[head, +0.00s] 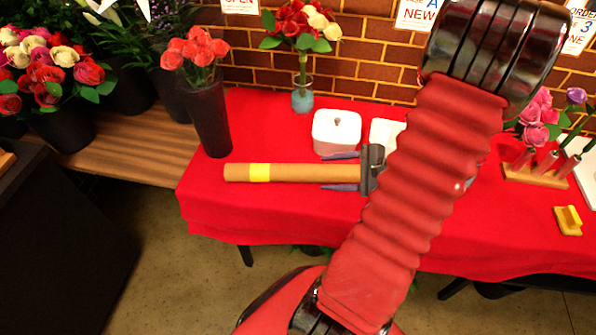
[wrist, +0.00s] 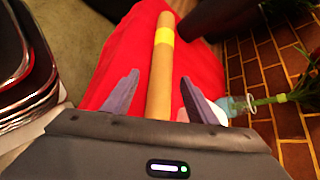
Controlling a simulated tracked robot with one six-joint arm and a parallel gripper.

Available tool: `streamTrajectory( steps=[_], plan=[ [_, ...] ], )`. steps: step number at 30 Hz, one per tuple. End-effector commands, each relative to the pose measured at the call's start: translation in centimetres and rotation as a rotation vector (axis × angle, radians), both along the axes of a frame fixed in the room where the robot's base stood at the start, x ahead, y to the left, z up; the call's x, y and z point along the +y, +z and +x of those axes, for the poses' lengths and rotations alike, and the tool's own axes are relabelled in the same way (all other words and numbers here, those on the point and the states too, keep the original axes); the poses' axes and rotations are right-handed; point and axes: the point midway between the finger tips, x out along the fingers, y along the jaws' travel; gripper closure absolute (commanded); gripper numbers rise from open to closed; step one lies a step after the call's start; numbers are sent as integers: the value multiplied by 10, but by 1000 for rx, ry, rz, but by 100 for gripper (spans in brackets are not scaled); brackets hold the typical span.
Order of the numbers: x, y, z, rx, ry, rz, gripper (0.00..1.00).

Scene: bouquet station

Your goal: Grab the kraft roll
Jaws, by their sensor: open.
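The kraft roll (head: 300,173) is a long brown tube with a yellow band near its left end, lying on the red table. It also shows in the wrist view (wrist: 160,75), running away from my gripper. My gripper (head: 341,172) is open at the right end of the roll, with one purple finger on each side of it. In the wrist view the fingers of my gripper (wrist: 158,98) stand apart from the roll, with gaps on both sides. The roll's right end is hidden by the gripper body.
A dark vase of coral roses (head: 210,120) stands just behind the roll's left end. A white lidded box (head: 336,132) and a small blue vase (head: 302,100) stand behind it. A wooden rack of flowers (head: 535,175) is at the right. The red table (head: 240,215) is clear in front.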

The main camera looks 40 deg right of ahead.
Motion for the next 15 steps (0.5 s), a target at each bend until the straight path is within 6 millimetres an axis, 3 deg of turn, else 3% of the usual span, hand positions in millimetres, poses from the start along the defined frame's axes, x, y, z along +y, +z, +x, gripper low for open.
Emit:
streamTrajectory(
  steps=[5,15],
  plan=[
    [-21,-12,-13,-20,-104,45,47],
    [-23,-13,-14,-23,-114,48,47]
  ],
)
